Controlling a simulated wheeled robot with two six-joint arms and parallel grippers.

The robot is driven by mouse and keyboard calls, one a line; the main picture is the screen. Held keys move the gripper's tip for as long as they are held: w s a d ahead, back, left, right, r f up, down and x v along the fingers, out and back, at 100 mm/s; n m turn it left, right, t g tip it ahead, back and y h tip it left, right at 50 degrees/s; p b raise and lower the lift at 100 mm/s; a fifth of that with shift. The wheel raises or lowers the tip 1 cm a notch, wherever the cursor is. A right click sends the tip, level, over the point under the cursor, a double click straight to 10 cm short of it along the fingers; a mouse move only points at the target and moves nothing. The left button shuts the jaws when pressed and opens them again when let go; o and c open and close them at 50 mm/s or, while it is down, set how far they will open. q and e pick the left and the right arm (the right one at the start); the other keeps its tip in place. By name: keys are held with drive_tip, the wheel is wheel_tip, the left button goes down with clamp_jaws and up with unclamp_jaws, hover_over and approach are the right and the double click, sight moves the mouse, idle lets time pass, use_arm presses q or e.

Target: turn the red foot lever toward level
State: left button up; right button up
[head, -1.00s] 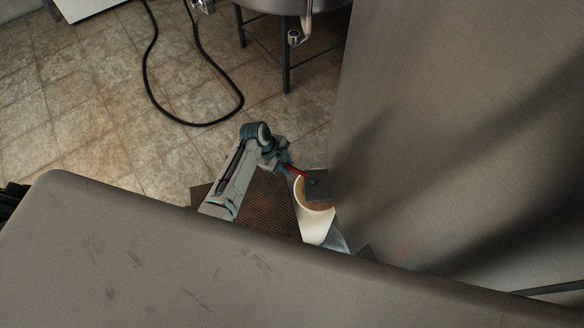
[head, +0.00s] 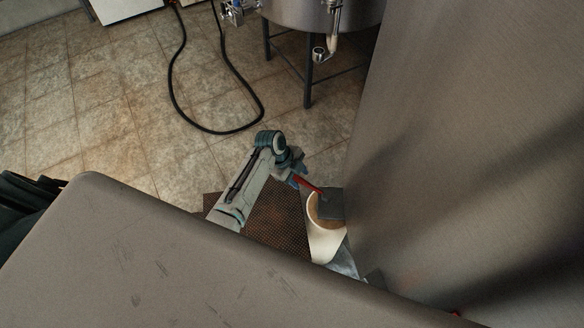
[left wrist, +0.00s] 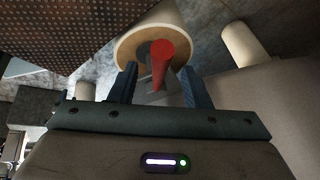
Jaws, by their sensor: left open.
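The red foot lever (head: 309,186) shows in the head view as a short red bar next to the steel wall, over a cream cylindrical container. In the left wrist view the red lever (left wrist: 161,58) points toward the camera, its tip in the space between my fingers. My left gripper (head: 297,181) is at the lever's outer end in the head view. In the left wrist view my left gripper (left wrist: 160,88) is open, one blue-grey finger on each side of the lever. I cannot tell whether either finger touches it. My right gripper is not in view.
The cream container (head: 326,240) stands beneath the lever, beside a brown perforated mat (head: 280,220). A large steel wall (head: 470,130) closes the right side. A black hose (head: 176,85) and a legged steel tank (head: 315,14) are farther back. Tiled floor (head: 110,120) is open at left.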

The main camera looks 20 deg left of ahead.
use_arm(q)
drive_tip(key=b+v, duration=0.1)
drive_tip(key=v, duration=0.7)
drive_tip(key=shift+a+r, duration=0.2)
drive_tip(key=shift+r, duration=0.15)
